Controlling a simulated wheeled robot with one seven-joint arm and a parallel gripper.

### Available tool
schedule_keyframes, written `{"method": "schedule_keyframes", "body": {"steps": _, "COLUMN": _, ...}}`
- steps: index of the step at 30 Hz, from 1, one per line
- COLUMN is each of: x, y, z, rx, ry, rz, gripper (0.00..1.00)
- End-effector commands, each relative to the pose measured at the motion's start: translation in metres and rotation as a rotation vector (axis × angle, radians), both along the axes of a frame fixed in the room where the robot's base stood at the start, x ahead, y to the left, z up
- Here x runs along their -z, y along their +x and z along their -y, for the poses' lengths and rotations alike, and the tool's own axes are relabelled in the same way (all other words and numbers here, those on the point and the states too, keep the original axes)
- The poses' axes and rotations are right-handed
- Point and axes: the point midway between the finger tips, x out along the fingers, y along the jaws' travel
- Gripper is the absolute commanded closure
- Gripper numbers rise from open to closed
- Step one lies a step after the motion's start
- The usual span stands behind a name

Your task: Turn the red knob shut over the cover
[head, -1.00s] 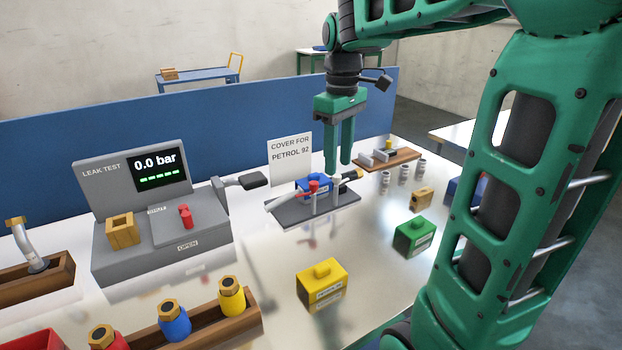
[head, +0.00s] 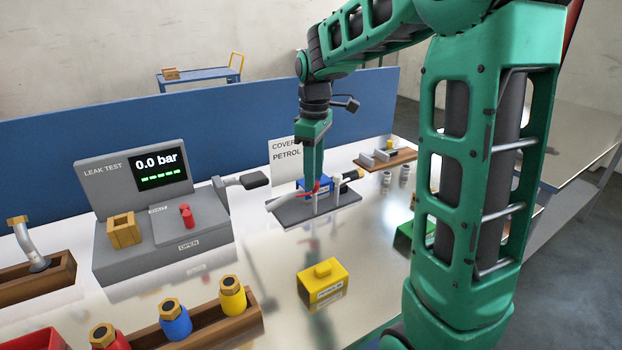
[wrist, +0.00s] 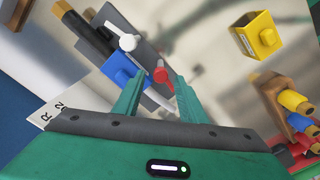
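A blue cover (head: 314,184) sits on a nozzle body clamped on a dark grey stand (head: 300,214). A red knob or lever (head: 302,192) shows at the blue cover; its red end (wrist: 161,76) is beside the blue cover (wrist: 122,68) in the wrist view. My gripper (head: 314,176) points down right over the cover. In the wrist view its fingers (wrist: 155,88) are apart, with the red end just beyond the gap between them. I cannot tell whether they touch it. Another red knob (head: 187,216) stands on the leak test box between the SHUT and OPEN labels.
The leak test box (head: 120,262) reads 0.0 bar. A white sign (head: 285,160) stands behind the stand. A yellow block (head: 323,284) is in front; a green block (head: 405,236) is partly behind my arm. A wooden rack (head: 255,325) holds coloured bottles at front left.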

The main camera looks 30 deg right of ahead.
Motion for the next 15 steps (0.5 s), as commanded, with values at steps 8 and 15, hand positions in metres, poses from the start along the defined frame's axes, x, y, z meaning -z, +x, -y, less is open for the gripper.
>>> {"method": "schedule_keyframes", "body": {"steps": 8, "x": 0.017, "y": 0.0, "z": 0.0, "rx": 0.001, "ry": 0.0, "rz": 0.001, "gripper": 0.62}}
{"method": "schedule_keyframes", "body": {"steps": 15, "x": 0.017, "y": 0.0, "z": 0.0, "rx": 0.001, "ry": 0.0, "rz": 0.001, "gripper": 0.62}}
